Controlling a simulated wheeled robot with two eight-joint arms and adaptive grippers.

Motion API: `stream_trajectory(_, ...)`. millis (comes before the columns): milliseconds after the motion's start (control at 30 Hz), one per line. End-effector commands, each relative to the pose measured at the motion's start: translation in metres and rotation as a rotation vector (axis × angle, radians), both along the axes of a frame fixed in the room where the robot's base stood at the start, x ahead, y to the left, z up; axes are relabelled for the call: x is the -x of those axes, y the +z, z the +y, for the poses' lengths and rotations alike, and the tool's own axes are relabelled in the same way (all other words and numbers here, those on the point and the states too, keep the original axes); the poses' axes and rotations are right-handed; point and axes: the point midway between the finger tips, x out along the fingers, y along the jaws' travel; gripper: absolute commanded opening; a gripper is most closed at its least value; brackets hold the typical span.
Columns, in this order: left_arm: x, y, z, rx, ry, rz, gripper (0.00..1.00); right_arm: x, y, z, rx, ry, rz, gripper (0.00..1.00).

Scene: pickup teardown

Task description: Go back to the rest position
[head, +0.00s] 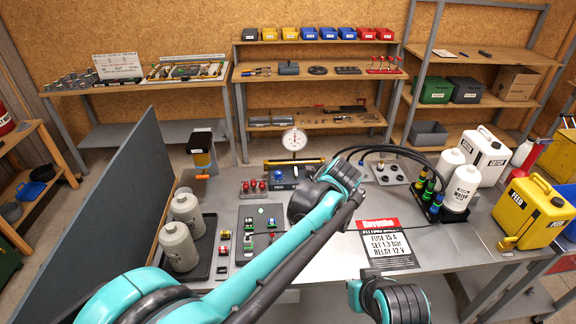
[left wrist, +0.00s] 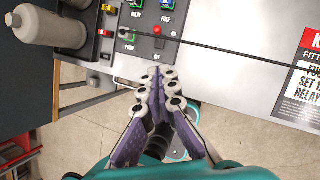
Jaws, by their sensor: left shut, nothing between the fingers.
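My left gripper (left wrist: 157,84) is seen in the left wrist view with its two purple fingers together and nothing between them. Its fingertips point towards the front edge of the bench, beside a dark control panel (left wrist: 152,48), with floor visible beneath. In the head view my left arm crosses from the lower left to the middle of the bench and folds there; I cannot make out the fingers. The dark panel also shows in the head view (head: 246,250), partly hidden behind that arm. My right gripper is not in view.
The grey workbench (head: 320,265) carries grey bottles (head: 178,246), a dial gauge (head: 294,139), a printed sign (head: 385,245), white jugs (head: 487,153) and a yellow can (head: 530,212). A dark partition (head: 100,215) stands at its left. Shelves line the back wall.

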Motion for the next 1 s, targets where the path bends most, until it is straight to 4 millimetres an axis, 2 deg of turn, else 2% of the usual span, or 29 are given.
stream_trajectory(133,0.002,0.001,0.008,0.022,0.038,-0.013,0.0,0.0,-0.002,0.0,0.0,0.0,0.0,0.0)
stream_trajectory(267,0.013,0.003,0.042,0.135,0.242,-0.081,0.0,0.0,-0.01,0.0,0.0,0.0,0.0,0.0)
stream_trajectory(367,0.031,0.002,0.084,0.291,0.521,-0.169,0.0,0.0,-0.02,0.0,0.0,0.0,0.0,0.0)
stream_trajectory(500,0.068,-0.007,0.139,0.544,0.982,-0.298,0.0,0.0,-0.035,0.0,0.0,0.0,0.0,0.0)
stream_trajectory(700,0.127,-0.036,0.198,0.909,1.657,-0.446,0.0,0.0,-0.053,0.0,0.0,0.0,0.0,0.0)
stream_trajectory(900,0.169,-0.071,0.228,1.211,2.196,-0.519,0.0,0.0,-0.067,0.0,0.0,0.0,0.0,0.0)
stream_trajectory(1000,0.179,-0.081,0.235,1.302,2.351,-0.529,0.0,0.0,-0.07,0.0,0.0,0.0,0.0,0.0)
